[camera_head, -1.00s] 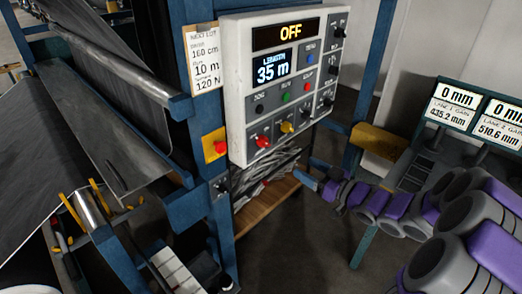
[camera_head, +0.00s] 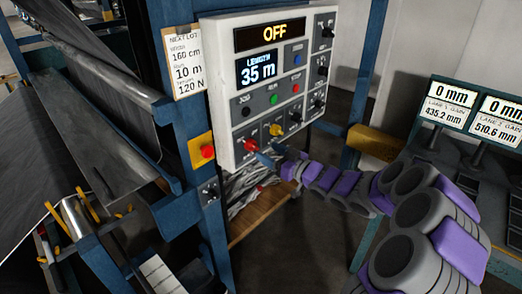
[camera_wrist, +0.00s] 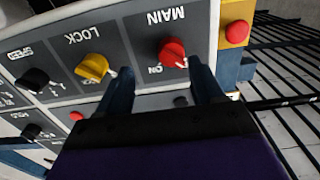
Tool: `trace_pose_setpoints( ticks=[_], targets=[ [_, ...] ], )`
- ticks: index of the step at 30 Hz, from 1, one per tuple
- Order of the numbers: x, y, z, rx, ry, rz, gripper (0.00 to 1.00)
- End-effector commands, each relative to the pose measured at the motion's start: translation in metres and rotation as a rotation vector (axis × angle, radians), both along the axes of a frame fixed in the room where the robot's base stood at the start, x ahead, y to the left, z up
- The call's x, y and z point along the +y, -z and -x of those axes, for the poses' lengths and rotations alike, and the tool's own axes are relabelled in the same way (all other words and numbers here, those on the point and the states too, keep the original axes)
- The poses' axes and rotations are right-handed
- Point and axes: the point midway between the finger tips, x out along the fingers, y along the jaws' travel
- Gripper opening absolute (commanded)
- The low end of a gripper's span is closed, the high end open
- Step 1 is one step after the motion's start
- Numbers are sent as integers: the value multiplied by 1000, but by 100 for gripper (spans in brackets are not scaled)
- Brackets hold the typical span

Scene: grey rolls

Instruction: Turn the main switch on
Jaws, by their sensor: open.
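The main switch (camera_head: 250,145) is a red rotary knob at the lower left of the white-framed control panel (camera_head: 224,60). The panel's top display (camera_head: 275,34) reads OFF. In the wrist view the panel is upside down, and the red knob (camera_wrist: 172,52) sits under the label MAIN, with ON beside it. My gripper (camera_head: 268,154) is at the panel's lower edge. In the wrist view my gripper (camera_wrist: 163,78) is open and empty, its blue fingers pointing at the panel. The knob lies between the finger lines, closer to the right finger; contact cannot be told.
A yellow LOCK knob (camera_wrist: 92,66) is beside the main switch, near the left finger. A red button on a yellow plate (camera_head: 201,151) is on the blue post left of the panel. Dark rolls (camera_head: 110,140) stand at left; two readouts (camera_head: 470,112) are at right.

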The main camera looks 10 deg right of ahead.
Motion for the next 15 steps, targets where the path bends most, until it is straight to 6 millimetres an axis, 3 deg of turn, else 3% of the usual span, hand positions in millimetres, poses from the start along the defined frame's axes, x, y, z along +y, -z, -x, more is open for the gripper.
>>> trace_pose_setpoints(
  ticks=[6,15],
  targets=[
    [27,0,-22,0,-4,9,66],
    [24,-1,-34,-1,0,-1,66]
  ],
)
